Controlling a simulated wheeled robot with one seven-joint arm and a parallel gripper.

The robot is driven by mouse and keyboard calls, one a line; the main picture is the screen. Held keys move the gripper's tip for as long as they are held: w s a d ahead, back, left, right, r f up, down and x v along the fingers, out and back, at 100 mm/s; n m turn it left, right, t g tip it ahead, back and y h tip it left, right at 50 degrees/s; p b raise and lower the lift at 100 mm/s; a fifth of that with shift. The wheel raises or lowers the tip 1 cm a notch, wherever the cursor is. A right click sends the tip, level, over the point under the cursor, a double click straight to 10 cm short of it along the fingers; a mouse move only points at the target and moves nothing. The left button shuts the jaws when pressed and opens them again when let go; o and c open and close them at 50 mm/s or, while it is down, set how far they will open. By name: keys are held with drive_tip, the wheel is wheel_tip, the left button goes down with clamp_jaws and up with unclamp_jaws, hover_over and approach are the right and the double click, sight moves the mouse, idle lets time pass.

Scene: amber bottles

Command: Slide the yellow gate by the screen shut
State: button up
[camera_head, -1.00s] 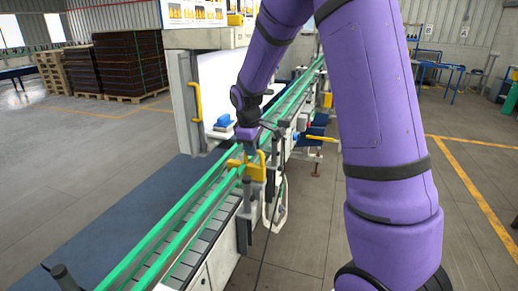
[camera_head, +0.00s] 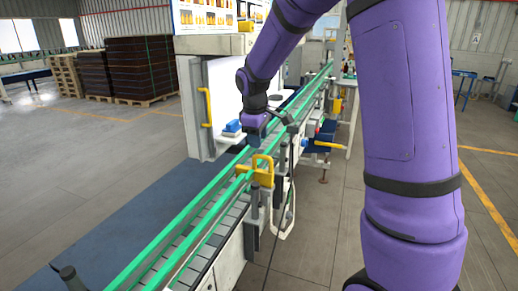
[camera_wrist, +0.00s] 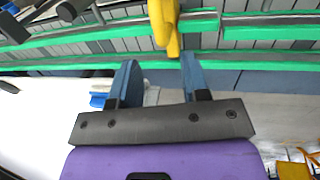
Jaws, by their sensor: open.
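The yellow gate (camera_head: 262,172) is a bar with an upright loop handle, set across the green-railed conveyor (camera_head: 205,213) in front of the white screen cabinet. In the wrist view the yellow gate (camera_wrist: 165,22) lies across the upper green rail, beyond the fingertips. My gripper (camera_head: 252,140) hangs over the conveyor, just behind the gate in the head view, pointing down. In the wrist view my gripper (camera_wrist: 158,68) has its two blue fingers apart with nothing between them. The gate appears apart from the fingers.
The cabinet has a yellow handle (camera_head: 206,107) and a blue object (camera_head: 232,128) at its base. A grey post (camera_head: 252,225) stands at the conveyor's near side. Stacked dark crates (camera_head: 135,65) are far left. The floor right of the conveyor is open.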

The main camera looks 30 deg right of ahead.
drive_tip(key=r, duration=0.4)
drive_tip(key=shift+s+a+r, duration=0.25)
drive_tip(key=shift+a+r, duration=0.1)
drive_tip(key=shift+a, duration=0.05)
drive_tip(key=s+a+r+m+t+y, duration=0.1)
drive_tip(key=s+a+r+m, duration=0.1)
drive_tip(key=s+r, duration=0.35)
drive_tip(key=s+a+r+m+t, duration=0.1)
drive_tip(key=s+a+r, duration=0.1)
drive_tip(key=s, duration=0.7)
drive_tip(key=s+a+m+t, duration=0.1)
drive_tip(key=s+m, duration=0.1)
drive_tip(key=s, duration=0.6)
drive_tip(key=s+a+m, duration=0.1)
drive_tip(key=s+m, duration=0.1)
drive_tip(key=s, duration=0.6)
drive_tip(key=shift+s+a+t+y, duration=0.2)
drive_tip(key=shift+a+t+y, duration=0.05)
drive_tip(key=shift+t+y, duration=0.15)
idle(1.0)
